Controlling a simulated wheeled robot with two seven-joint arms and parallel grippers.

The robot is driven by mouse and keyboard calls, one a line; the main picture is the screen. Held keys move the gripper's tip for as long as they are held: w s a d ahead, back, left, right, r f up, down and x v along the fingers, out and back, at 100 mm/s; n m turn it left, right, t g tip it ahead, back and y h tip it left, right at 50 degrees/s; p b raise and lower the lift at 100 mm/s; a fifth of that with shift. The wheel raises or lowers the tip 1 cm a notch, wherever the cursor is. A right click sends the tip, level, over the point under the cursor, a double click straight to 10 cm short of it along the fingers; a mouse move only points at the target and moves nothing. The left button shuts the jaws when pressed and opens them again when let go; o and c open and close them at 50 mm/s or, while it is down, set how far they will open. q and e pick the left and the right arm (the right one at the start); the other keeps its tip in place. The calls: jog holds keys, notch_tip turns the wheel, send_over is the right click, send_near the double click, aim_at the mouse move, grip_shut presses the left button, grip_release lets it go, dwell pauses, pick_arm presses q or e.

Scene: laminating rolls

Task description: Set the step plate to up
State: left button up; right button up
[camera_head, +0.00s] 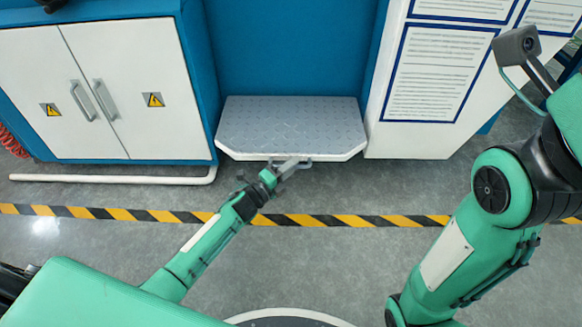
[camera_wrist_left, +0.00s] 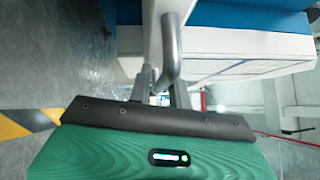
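The step plate (camera_head: 290,122) is a grey, textured plate with a pale front rim, at the foot of the blue panel. It lies about flat, its tread face up. A small metal handle (camera_head: 303,163) sits at the middle of its front edge. My left gripper (camera_head: 288,167) is at this handle. In the left wrist view the bent metal bar of the handle (camera_wrist_left: 171,50) lies between the two fingers (camera_wrist_left: 162,88), which look closed on it. The fingertips are partly hidden by the bar. My right gripper is out of view.
A white double-door cabinet (camera_head: 95,90) stands left of the plate, with a white pipe (camera_head: 110,179) along its foot. A white panel with notices (camera_head: 425,80) stands to the right. A yellow-black floor stripe (camera_head: 385,220) crosses the clear grey floor.

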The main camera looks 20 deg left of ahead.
pick_arm(q)
grip_shut()
